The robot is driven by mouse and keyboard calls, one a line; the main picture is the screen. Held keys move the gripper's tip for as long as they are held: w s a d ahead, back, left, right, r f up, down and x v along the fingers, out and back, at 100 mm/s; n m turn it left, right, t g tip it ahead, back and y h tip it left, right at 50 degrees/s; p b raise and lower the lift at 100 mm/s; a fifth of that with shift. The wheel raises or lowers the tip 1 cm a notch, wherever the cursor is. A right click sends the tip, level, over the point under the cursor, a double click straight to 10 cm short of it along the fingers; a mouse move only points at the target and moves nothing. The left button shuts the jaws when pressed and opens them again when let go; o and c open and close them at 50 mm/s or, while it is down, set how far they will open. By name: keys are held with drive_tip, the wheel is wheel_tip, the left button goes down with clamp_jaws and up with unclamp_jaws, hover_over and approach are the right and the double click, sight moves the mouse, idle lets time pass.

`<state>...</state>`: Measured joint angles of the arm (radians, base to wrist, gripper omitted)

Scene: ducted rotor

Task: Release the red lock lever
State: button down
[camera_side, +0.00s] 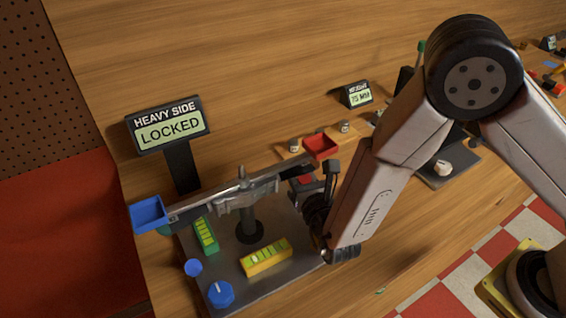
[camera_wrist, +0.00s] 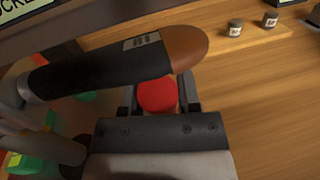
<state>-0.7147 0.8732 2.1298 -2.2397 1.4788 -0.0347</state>
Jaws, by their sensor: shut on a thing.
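The balance device has a grey beam (camera_side: 230,190) on a post, with a blue tray (camera_side: 149,213) at its left end and a red tray (camera_side: 320,146) at its right end. The red lock lever shows as a round red knob (camera_wrist: 157,97) between my fingers in the wrist view. In the side view a red patch (camera_side: 306,180) shows beside my gripper (camera_side: 322,190), under the right part of the beam. My gripper (camera_wrist: 157,92) is shut on the red knob. The lever's lower part is hidden. A display (camera_side: 168,125) reads "HEAVY SIDE LOCKED".
A dark bar with an orange-brown end (camera_wrist: 187,48) crosses close above my fingers in the wrist view. A green block (camera_side: 205,234), a yellow block (camera_side: 267,257) and a blue knob (camera_side: 220,294) are on the base plate. Small weights (camera_side: 344,127) stand behind.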

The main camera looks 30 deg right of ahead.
drive_tip(key=shift+w+g, duration=0.4)
drive_tip(key=shift+g, duration=0.4)
drive_tip(key=shift+c, duration=1.6)
unclamp_jaws()
drive_tip(key=shift+s, duration=0.1)
drive_tip(key=shift+v, duration=3.8)
